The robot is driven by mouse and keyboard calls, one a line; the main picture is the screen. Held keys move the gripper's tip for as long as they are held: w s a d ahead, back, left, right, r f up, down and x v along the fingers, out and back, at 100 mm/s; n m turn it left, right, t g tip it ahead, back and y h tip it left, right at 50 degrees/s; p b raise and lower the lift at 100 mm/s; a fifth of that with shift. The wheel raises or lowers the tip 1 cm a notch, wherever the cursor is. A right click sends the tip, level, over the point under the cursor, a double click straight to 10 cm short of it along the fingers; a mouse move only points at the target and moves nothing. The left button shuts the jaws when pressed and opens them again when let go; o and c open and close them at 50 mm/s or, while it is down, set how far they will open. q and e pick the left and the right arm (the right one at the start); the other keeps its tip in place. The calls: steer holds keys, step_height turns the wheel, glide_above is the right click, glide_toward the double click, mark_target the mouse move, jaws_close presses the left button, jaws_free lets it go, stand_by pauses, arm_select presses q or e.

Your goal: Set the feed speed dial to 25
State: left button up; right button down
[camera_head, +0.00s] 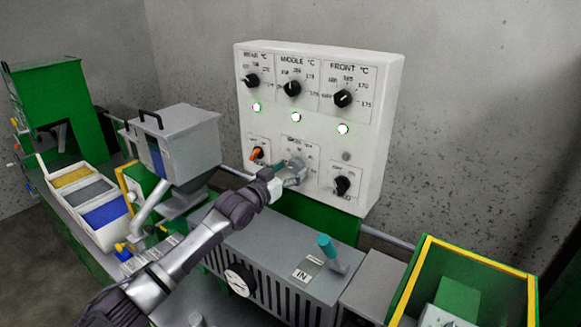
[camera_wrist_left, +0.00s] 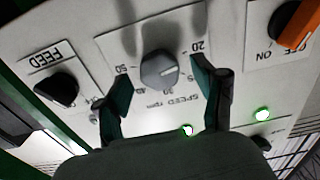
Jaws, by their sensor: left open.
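The grey dial (camera_wrist_left: 160,70) on the plate marked SPEED rpm sits between the two fingers of my left gripper (camera_head: 291,176) in the left wrist view. The fingers are open, one on each side of the dial, with a visible gap to it. The dial's pale pointer line faces right in that view, below the mark 20. In the head view the gripper covers most of this dial. A black knob (camera_wrist_left: 57,89) under a FEED label is to its left in the wrist view; it shows in the head view (camera_head: 342,185) too. My right gripper is out of view.
An orange switch (camera_head: 257,153) is left of the gripper on the white panel (camera_head: 215,290). Three black temperature knobs with lit green lamps are above. Below are a grey hopper (camera_head: 192,140), a teal-handled lever (camera_head: 327,246) and a yellow-edged green bin (camera_head: 470,262).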

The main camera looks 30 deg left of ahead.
arm_select(q)
steer(key=shift+w+d, duration=0.1)
steer(key=shift+w, duration=0.25)
steer(key=c, duration=1.2)
steer(key=shift+o, duration=0.2)
steer(key=shift+m, duration=0.4)
steer(key=m, duration=0.4)
steer(key=shift+m, duration=2.5)
